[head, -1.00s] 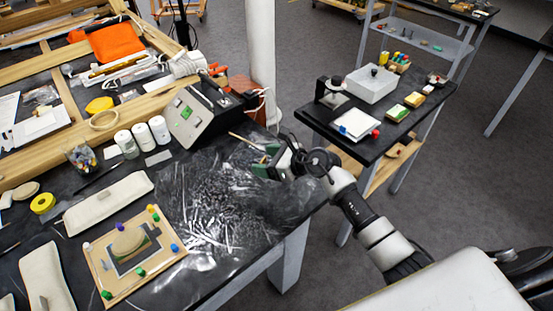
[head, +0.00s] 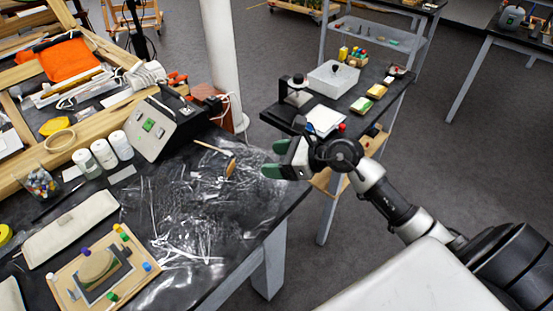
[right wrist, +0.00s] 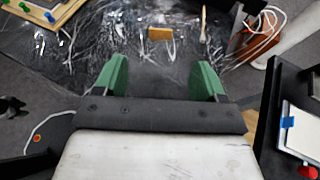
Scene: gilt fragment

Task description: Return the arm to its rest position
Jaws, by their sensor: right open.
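My right gripper (head: 272,158) has green fingertips and is at the right edge of the black worktable (head: 190,285) in the head view. In the right wrist view its two green fingers (right wrist: 165,80) stand wide apart with nothing between them. My left gripper is in neither view.
Crumpled clear plastic film (head: 185,215) covers the table's middle. A grey box device (head: 160,130) and white bottles (head: 104,153) stand behind. A wooden board with coloured pegs (head: 70,280) lies front left. A small black side table (head: 350,115) stands behind my right arm.

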